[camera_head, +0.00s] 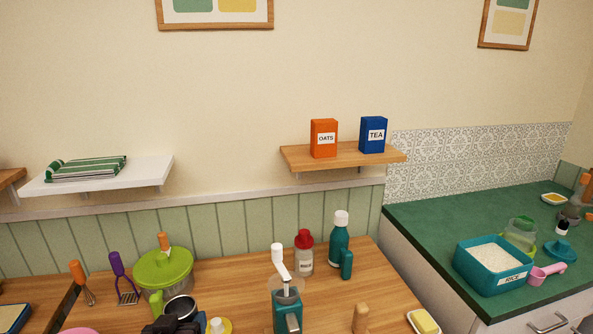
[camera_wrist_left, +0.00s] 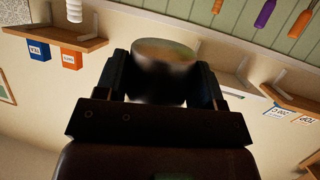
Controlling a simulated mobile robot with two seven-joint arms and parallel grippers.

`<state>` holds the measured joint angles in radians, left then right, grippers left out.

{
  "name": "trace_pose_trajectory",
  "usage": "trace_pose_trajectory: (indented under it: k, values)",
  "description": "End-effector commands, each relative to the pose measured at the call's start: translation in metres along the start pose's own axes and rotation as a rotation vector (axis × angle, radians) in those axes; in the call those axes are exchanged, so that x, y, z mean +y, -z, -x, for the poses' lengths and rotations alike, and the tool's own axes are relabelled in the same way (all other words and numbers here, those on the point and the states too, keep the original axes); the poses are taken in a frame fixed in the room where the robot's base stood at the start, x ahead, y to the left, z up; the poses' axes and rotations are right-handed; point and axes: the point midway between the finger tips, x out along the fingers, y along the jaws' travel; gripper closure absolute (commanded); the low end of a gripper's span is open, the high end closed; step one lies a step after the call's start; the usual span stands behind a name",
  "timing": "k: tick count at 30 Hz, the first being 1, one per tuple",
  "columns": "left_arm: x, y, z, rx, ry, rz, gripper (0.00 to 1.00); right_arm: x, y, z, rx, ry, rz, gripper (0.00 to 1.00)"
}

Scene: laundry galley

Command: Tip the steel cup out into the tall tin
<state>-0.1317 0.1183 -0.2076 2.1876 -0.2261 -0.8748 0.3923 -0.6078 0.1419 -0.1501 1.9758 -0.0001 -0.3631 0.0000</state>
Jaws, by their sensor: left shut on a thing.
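The steel cup (camera_head: 181,306) is at the bottom edge of the head view, above the wooden table, with its round rim showing. My left gripper (camera_head: 172,326) is shut on the steel cup. In the left wrist view the steel cup (camera_wrist_left: 163,70) sits between the two dark fingers of my left gripper (camera_wrist_left: 160,85). I cannot tell what is inside it. I cannot make out the tall tin in either view. My right gripper is not in view.
A green-lidded pot (camera_head: 165,270) stands close behind the cup. A teal pump bottle (camera_head: 287,308), a red-topped bottle (camera_head: 304,254) and a teal bottle (camera_head: 339,240) stand to the right. A rice tub (camera_head: 490,265) is on the green counter (camera_head: 430,222).

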Motion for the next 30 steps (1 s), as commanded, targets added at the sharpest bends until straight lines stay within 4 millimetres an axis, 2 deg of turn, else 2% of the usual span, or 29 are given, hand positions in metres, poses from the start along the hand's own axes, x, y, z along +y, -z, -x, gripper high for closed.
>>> trace_pose_trajectory:
  k: [3, 6, 30]
  values:
    - [0.0096, 0.0125, 0.01, 0.0, -0.033, -0.014, 0.77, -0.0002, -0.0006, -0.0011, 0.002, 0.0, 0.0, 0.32]
    - [0.0118, 0.016, 0.0129, -0.003, -0.039, -0.016, 0.77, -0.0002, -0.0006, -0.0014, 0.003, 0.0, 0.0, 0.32]
    - [0.0115, 0.0151, 0.0124, -0.004, -0.037, -0.014, 0.77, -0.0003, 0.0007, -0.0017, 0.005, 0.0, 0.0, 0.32]
